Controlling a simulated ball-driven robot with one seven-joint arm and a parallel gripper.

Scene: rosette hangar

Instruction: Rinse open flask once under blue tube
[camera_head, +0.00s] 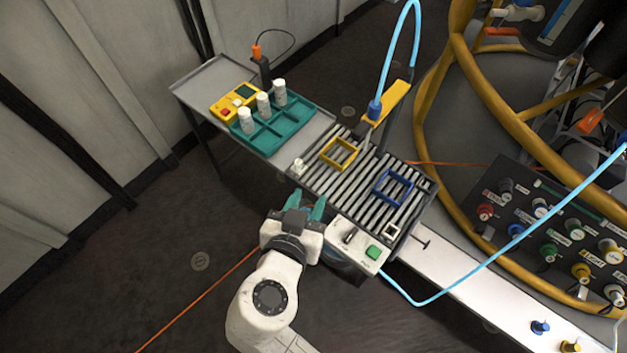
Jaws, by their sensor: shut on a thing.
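My gripper (308,200) has teal fingers and is at the near left edge of the slatted grate. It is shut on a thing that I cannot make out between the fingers. A small white piece (298,167) is just beyond the fingertips, at the grate's left corner; I cannot tell if it is a flask. Several white flasks, such as the nearest one (246,121), stand in a teal tray (297,118). The blue tube (383,62) loops down to a blue nozzle (375,109) on a yellow arm above the grate.
A yellow frame (339,154) and a blue frame (393,187) are on the grate (345,188). A panel with a green button (374,252) is at its near edge. A yellow-and-red box (233,102) is beside the tray. Yellow hoops and a knob panel (545,245) are at right.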

